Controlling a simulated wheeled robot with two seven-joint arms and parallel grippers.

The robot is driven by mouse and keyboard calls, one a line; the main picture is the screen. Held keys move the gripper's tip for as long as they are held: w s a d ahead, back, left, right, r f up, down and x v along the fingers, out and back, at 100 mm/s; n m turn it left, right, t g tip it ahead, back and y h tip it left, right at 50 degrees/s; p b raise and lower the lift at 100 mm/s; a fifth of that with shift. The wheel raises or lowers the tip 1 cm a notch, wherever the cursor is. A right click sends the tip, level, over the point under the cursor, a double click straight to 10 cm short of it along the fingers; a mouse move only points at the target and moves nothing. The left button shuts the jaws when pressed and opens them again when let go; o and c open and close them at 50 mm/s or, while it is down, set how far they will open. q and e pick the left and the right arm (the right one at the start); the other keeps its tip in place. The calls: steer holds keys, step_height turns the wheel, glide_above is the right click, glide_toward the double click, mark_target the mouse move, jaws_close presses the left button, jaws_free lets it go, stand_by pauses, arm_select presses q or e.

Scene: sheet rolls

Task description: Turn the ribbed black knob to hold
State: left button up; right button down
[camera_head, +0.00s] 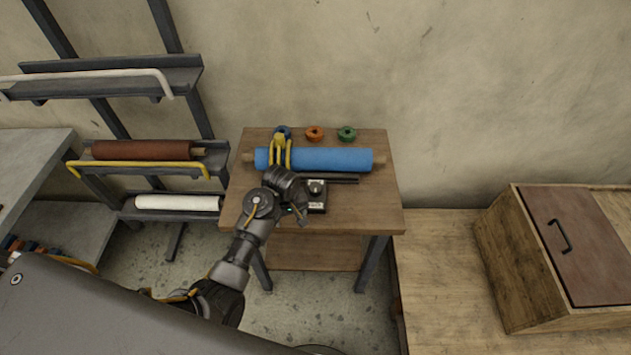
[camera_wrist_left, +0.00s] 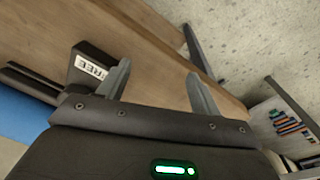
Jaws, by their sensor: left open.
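The black knob (camera_head: 316,187) sits on a small dark box on the wooden table, just in front of the blue roll; its ribs are too small to make out. The box has a white label, which reads "FREE" in the left wrist view (camera_wrist_left: 90,67). My left gripper (camera_head: 303,219) is beside the box, at its lower left in the head view. In the left wrist view its fingers (camera_wrist_left: 158,82) are spread and empty, with the box just left of them. The knob itself does not show there. My right gripper is not in view.
The blue roll (camera_head: 325,160) lies across the table, with a dark bar (camera_head: 330,179) in front. Orange (camera_head: 314,133) and green (camera_head: 347,133) rings stand behind it. A rack with a brown roll (camera_head: 140,150) is left; a wooden box (camera_head: 520,270) is right. The table's right side is clear.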

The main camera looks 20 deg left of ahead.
mark_target(315, 187)
arm_select(q)
steer(key=w+d+r+n+g+p, duration=0.15)
steer(key=w+d+r+n, duration=0.3)
steer(key=w+r, duration=0.75)
step_height(315, 187, down, 9)
steer(key=shift+f, duration=0.65)
steer(key=shift+c, duration=0.3)
steer(key=c, duration=0.9)
